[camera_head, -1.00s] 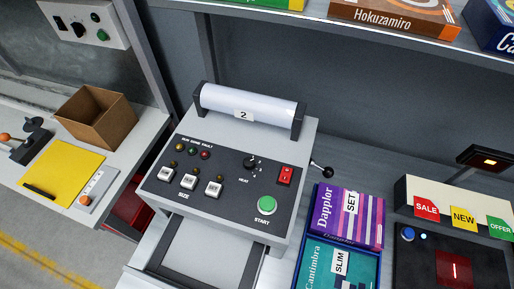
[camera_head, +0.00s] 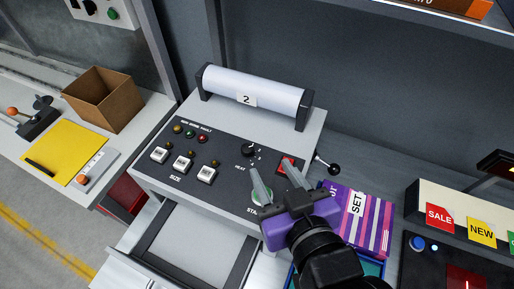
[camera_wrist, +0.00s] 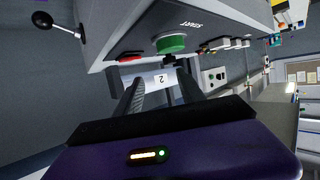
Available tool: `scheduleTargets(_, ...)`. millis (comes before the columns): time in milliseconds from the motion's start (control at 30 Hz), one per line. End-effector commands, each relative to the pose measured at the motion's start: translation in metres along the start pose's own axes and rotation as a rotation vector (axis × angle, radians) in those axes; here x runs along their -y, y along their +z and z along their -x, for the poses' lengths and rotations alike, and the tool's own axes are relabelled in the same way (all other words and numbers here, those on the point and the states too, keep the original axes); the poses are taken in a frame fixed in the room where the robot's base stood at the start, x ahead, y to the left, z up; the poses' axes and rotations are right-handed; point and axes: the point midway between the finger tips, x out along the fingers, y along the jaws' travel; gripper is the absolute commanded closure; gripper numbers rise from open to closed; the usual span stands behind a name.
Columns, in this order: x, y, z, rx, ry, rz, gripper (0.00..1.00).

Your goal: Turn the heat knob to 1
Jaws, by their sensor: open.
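The heat knob (camera_head: 250,149) is a small black dial with a white mark, on the dark control panel (camera_head: 222,172) of a grey machine. Its pointer setting is too small to read. My gripper (camera_head: 270,167) is open and empty, its two grey fingers spread just right of and below the knob in the head view. The fingers overlap the red switch (camera_head: 287,165) and partly hide the green START button (camera_head: 259,198). In the wrist view the fingers (camera_wrist: 160,92) point toward the machine, with the green button (camera_wrist: 170,43) just above them; the knob is not clear there.
A white roller (camera_head: 252,92) labelled 2 sits at the machine's back. A black ball-ended lever (camera_head: 333,169) sticks out on the right. A purple box (camera_head: 367,222) lies right of the machine. White SIZE buttons (camera_head: 182,164) are left of the knob. A cardboard box (camera_head: 103,98) stands farther left.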

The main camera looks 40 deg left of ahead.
Motion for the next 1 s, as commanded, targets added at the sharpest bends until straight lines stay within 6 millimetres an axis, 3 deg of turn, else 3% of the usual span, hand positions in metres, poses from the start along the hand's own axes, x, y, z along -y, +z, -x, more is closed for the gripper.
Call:
scheduleTargets(133, 0.015, -0.007, -0.007, 0.023, -0.046, 0.008, 0.54)
scheduleTargets(700, 0.020, -0.005, -0.077, 0.028, -0.051, 0.006, 0.54)
scheduleTargets(1000, 0.019, -0.004, -0.084, 0.027, -0.048, 0.007, 0.54)
